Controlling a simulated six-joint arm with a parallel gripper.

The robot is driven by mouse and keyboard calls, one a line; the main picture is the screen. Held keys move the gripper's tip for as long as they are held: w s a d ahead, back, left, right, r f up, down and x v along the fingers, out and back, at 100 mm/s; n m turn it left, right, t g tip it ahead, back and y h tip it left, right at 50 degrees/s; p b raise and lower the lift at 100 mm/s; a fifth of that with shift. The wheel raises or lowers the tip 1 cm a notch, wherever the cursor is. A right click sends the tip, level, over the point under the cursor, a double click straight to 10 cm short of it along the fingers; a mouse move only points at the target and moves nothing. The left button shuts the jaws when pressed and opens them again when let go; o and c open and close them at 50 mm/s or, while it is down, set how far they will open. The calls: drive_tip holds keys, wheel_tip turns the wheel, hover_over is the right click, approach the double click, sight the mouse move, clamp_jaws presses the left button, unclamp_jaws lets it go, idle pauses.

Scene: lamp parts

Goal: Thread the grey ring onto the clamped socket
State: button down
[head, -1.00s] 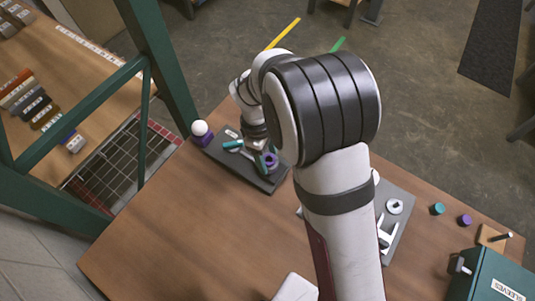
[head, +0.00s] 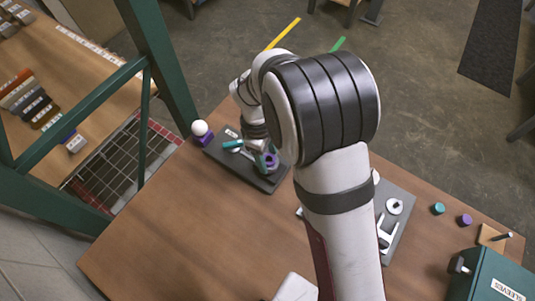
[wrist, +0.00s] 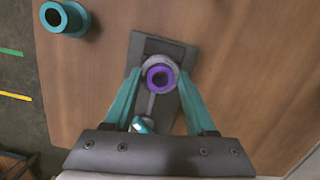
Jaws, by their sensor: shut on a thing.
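The purple socket (wrist: 158,78) stands upright in the clamp on a dark grey plate (wrist: 142,45); it also shows in the head view (head: 271,161). The grey ring (wrist: 158,60) is between the tips of my gripper (wrist: 160,82). My gripper's teal fingers are shut on it from both sides. In the wrist view the ring encircles the purple socket, roughly centred. I cannot tell how far down the socket it sits. In the head view my gripper (head: 258,158) is over the dark plate, and the ring is mostly hidden by my wrist.
A hollow teal part (wrist: 65,18) stands near the table edge in the wrist view. A white ball on a purple block (head: 204,140) is left of the plate. A second grey plate (head: 402,190), small teal and purple parts and a green box (head: 485,280) are at right. The front table is mostly clear.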

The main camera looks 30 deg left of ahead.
drive_tip(key=m, duration=0.5)
drive_tip(key=shift+w+f+m+g, duration=0.1)
drive_tip(key=shift+f+m+g, duration=0.05)
drive_tip(key=shift+m+g, duration=0.15)
drive_tip(key=shift+m, duration=0.7)
drive_tip(key=m, duration=0.2)
drive_tip(key=shift+w+d+m+g, duration=0.1)
drive_tip(key=shift+m+g, duration=0.2)
drive_tip(key=m, duration=0.4)
drive_tip(key=shift+g+y, duration=0.3)
